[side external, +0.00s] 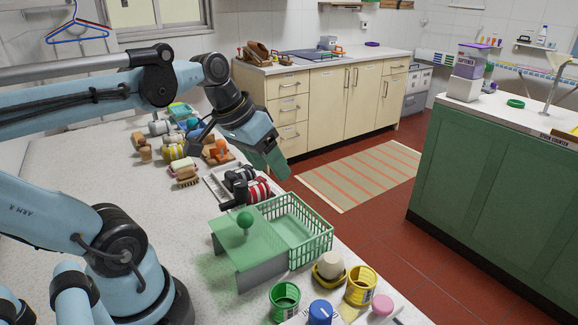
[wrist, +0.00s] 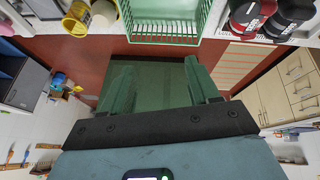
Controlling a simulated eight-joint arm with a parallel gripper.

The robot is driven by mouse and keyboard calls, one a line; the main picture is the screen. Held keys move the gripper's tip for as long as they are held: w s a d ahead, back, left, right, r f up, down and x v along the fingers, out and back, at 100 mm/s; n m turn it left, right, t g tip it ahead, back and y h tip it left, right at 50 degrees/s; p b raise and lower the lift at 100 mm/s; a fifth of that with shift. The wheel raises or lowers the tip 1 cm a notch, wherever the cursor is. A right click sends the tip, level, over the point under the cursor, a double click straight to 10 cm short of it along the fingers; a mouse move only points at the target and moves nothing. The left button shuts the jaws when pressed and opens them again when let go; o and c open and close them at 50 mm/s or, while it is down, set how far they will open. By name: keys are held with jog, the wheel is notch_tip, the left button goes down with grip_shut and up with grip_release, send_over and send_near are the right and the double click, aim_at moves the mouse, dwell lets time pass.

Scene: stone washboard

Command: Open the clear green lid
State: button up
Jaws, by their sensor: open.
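The basket's slatted wall also shows at the top of the wrist view (wrist: 165,33); I cannot make out the lid there. My gripper (side external: 279,168) is up and behind the lid, well apart from it. Its green fingers (wrist: 160,78) are spread in the wrist view, with nothing between them.
A green cup (side external: 284,302), a yellow cup (side external: 361,286) and a blue-capped jar (side external: 320,312) stand in front. Brushes, soap and other goods crowd the counter's back. Open floor lies to the right.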

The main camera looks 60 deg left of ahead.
jog(key=w+d+f+m+t, duration=0.1)
jog(key=d+f+m+t, duration=0.1)
jog(key=d+f, duration=0.3)
jog(key=s+a+r+g, duration=0.1)
jog(key=a+r+g, duration=0.2)
jog(key=a, duration=0.4)
jog(key=s+a+r+g, duration=0.1)
jog(key=a+r+g, duration=0.3)
jog(key=a, duration=0.4)
jog(key=shift+a+y, duration=0.2)
jog(key=shift+y, duration=0.2)
jog(key=shift+s+f, duration=0.1)
jog(key=w+d+f+t, duration=0.1)
jog(key=d+f+t, duration=0.2)
jog(key=d, duration=0.4)
jog(key=w+d+f+t, duration=0.1)
jog(key=d+f+t, duration=0.2)
jog(key=d, duration=0.5)
jog(key=shift+w+d+f+t, duration=0.15)
jog(key=shift+w+f+t, duration=0.15)
jog(key=shift+t, duration=0.2)
